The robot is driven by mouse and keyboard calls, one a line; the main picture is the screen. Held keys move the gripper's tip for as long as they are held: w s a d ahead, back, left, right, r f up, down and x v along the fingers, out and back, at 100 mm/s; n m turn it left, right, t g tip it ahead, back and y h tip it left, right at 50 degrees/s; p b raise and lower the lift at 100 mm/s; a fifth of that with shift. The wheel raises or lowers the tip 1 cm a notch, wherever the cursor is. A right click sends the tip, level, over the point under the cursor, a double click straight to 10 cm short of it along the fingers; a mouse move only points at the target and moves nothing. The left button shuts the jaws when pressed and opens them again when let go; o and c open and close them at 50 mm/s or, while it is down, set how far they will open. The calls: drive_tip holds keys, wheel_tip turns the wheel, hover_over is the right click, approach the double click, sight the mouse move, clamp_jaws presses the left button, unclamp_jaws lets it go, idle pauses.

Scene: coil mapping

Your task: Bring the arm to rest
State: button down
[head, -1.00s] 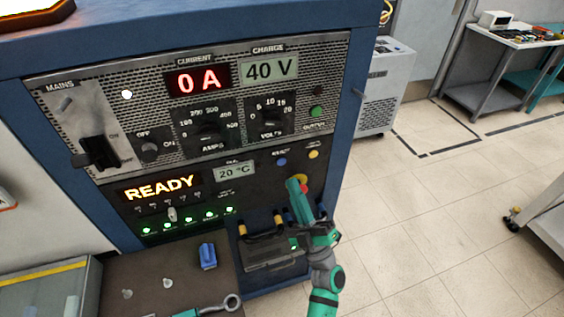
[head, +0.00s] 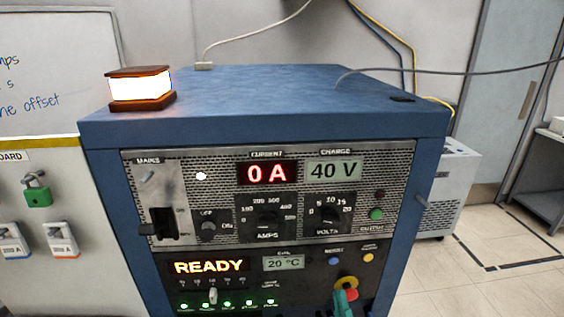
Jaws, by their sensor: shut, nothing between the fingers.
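My gripper (head: 343,302) shows only as a teal piece at the bottom edge of the head view. It is in front of the lower right of the cabinet's panel and overlaps the red and yellow button (head: 346,284). I cannot tell whether it touches the button. The fingers are shut with nothing seen in them. The rest of my arm is below the picture. The blue power cabinet (head: 260,95) shows 0 A on its current display (head: 268,173), 40 V on its charge display (head: 333,172) and READY on its lower display (head: 208,267).
A lit beacon (head: 140,90) stands on the cabinet's top left. A cable lies over its top right. A board with padlocks (head: 37,190) is at the left. A grey unit (head: 447,190) stands behind on the right. Open tiled floor (head: 480,280) lies at the lower right.

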drive_tip(key=s+a+f+m+g+h, duration=0.2)
drive_tip(key=s+a+f+m+g, duration=0.1)
drive_tip(key=s, duration=0.7)
drive_tip(key=s+a+f+m+g+h, duration=0.1)
drive_tip(key=s+a+f+m+g, duration=0.3)
drive_tip(key=s, duration=0.7)
drive_tip(key=s+a+f+m+g+h, duration=0.2)
drive_tip(key=s+a+f+m+g, duration=0.2)
drive_tip(key=s+a+f, duration=0.5)
drive_tip(key=s+m, duration=0.2)
drive_tip(key=shift+m+h, duration=0.3)
drive_tip(key=shift+m, duration=0.1)
drive_tip(key=shift+s+a, duration=0.1)
